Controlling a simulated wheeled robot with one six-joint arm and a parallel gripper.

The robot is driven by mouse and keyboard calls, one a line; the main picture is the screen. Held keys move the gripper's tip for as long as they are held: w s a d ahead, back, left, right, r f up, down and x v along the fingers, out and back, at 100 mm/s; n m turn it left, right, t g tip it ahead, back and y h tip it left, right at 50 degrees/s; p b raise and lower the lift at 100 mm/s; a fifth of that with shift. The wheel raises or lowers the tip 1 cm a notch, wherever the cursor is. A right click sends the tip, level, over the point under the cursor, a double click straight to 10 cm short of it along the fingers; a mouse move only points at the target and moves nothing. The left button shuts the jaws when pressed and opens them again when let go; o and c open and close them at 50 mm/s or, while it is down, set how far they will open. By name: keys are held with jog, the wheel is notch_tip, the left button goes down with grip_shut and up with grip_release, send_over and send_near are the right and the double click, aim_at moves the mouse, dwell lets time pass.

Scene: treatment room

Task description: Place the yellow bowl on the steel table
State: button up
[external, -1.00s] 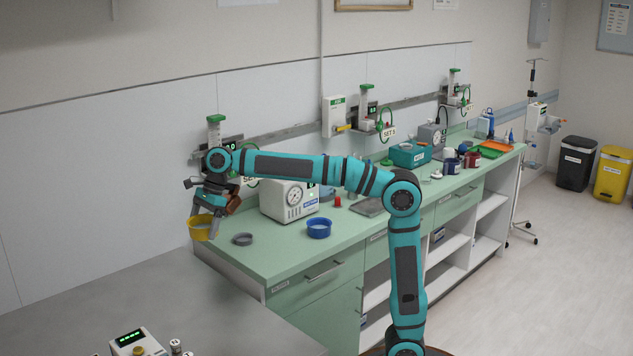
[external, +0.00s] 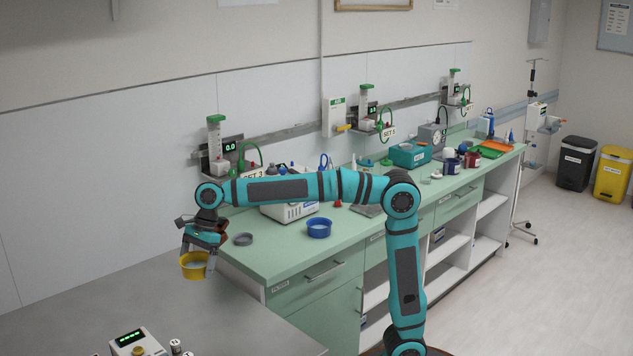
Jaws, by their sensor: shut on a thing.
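My gripper is shut on the bowl's far rim, as far as the picture shows; the fingertips are small. The bowl appears above the rear part of the steel table (external: 120,300), left of the green counter's end. The gap between the bowl and the table top cannot be judged exactly.
A device with a green display (external: 134,341) stands at the steel table's front. The table's middle is clear.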

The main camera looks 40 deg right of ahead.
notch_tip(320, 180, down, 20)
jog(key=shift+r, duration=0.15)
dwell(0.7)
jog(key=o, duration=0.7)
jog(key=v, duration=1.2)
